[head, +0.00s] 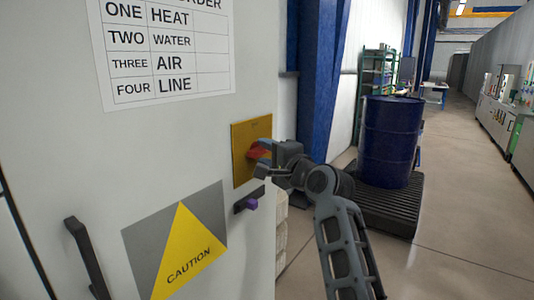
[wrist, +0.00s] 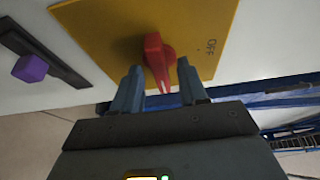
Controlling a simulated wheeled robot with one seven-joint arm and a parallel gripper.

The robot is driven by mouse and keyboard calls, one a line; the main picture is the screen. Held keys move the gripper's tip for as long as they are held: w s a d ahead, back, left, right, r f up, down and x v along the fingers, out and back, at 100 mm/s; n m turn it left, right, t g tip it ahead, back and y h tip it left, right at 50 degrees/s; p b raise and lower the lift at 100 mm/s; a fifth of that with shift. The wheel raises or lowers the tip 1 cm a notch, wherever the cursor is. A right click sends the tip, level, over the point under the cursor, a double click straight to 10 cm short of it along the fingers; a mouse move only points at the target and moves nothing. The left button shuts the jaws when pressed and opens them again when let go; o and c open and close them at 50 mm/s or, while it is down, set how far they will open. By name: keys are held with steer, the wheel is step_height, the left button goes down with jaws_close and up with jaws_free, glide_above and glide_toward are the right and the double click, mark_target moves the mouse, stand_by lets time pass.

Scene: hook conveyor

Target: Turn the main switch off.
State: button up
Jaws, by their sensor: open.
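The main switch is a red rotary knob (wrist: 156,58) on a yellow plate (wrist: 95,28) on the cabinet front. The word OFF is printed on the plate, to the right of the knob in the wrist view. The knob's long grip runs nearly up and down there, not toward OFF. In the head view the red knob (head: 257,152) is partly hidden by my gripper. My gripper (wrist: 159,70) is open, with one finger on each side of the knob. I cannot tell whether either finger touches it.
Below the plate is a purple knob (head: 251,203) on a dark strip. The white cabinet (head: 60,150) carries a printed order sheet (head: 165,50), a caution sign (head: 180,245) and a black handle (head: 87,255). A blue drum (head: 388,140) stands on a black pallet behind my arm.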

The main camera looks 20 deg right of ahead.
jaws_close()
stand_by(0.3)
steer(key=shift+f+b, duration=0.2)
steer(key=shift+b, duration=0.25)
steer(key=n+y+b, duration=0.3)
steer(key=n+b, duration=0.4)
steer(key=b, duration=0.4)
steer(key=n+y+b, duration=0.3)
steer(key=n+b, duration=0.5)
steer(key=b, duration=0.4)
steer(key=f+n+y+b, duration=0.1)
steer(key=n+y+b, duration=0.2)
steer(key=n+b, duration=0.4)
steer(key=shift+w+d+t+b, duration=0.3)
steer(key=shift+d+b, duration=0.1)
steer(key=shift+b, duration=1.85)
steer(key=shift+r+n, duration=0.15)
steer(key=shift+n, duration=0.25)
